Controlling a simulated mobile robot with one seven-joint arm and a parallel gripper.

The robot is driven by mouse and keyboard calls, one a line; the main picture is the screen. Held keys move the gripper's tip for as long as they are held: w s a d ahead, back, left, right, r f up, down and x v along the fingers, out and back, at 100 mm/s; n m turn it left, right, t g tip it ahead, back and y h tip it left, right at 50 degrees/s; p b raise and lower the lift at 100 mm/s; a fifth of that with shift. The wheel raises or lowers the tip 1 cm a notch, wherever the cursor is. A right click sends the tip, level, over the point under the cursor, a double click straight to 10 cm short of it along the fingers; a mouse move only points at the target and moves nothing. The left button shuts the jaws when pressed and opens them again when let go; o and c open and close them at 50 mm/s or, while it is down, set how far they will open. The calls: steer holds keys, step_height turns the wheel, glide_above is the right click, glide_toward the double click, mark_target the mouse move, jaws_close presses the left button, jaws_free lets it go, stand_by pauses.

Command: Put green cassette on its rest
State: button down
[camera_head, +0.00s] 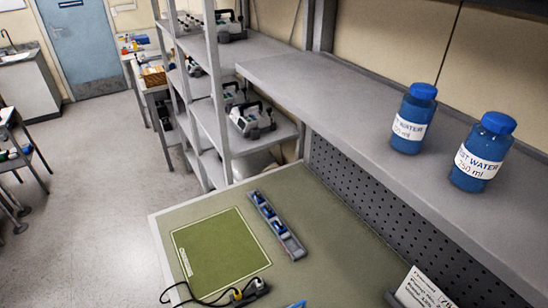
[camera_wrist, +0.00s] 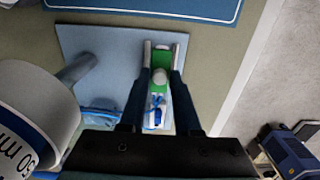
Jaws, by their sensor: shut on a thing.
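The green cassette (camera_wrist: 161,69) shows in the wrist view, with a green body, a pale round part and a white-and-blue lower end. My gripper (camera_wrist: 161,80) is shut on it, with one dark finger on each side. The far end of the cassette lies between two narrow grey walls on a pale blue plate (camera_wrist: 105,45), which looks like its rest. I cannot tell whether the cassette touches the plate. The head view shows neither my gripper nor the cassette.
A grey post (camera_wrist: 85,73) stands on the plate, left of the cassette. In the head view, a green mat (camera_head: 220,252), a rail with blue parts (camera_head: 275,225) and a black cable (camera_head: 215,297) lie on the bench.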

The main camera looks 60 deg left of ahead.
steer(key=shift+f, duration=1)
stand_by(1.2)
steer(key=shift+c, duration=0.7)
jaws_free()
steer(key=shift+r, duration=0.1)
steer(key=shift+r+p, duration=3.45)
